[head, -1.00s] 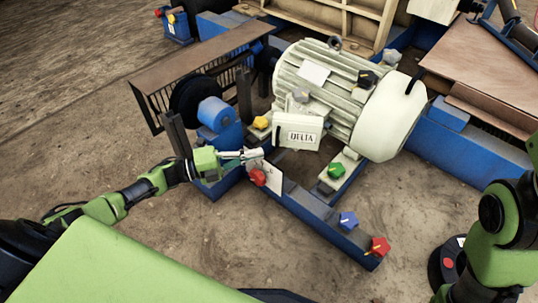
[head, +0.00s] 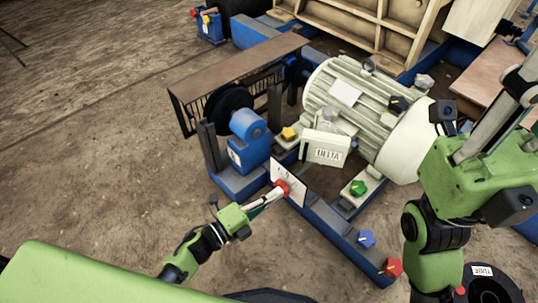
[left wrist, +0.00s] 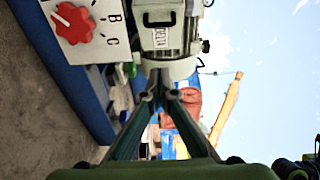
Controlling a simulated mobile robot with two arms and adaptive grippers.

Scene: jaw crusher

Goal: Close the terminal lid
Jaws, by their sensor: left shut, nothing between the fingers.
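The terminal box (head: 325,148), cream with a "DELTA" label, sits on the near side of the cream motor (head: 362,105). I cannot tell clearly how its lid stands. It also shows sideways in the left wrist view (left wrist: 160,38), beyond my fingertips. My left gripper (head: 277,192) is shut and empty, below and left of the box and apart from it. Its tips overlap the red knob in the head view; in the left wrist view the fingertips (left wrist: 160,80) appear clear of that knob. My right gripper (head: 520,85) is close at the right; its finger state is unclear.
A red knob (head: 283,187) sits on a white marked plate (head: 292,174) beside my left gripper. Yellow (head: 289,133), green (head: 357,187), blue (head: 366,239) and red (head: 391,267) knobs stand around the blue frame (head: 325,220). Open floor lies at the left.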

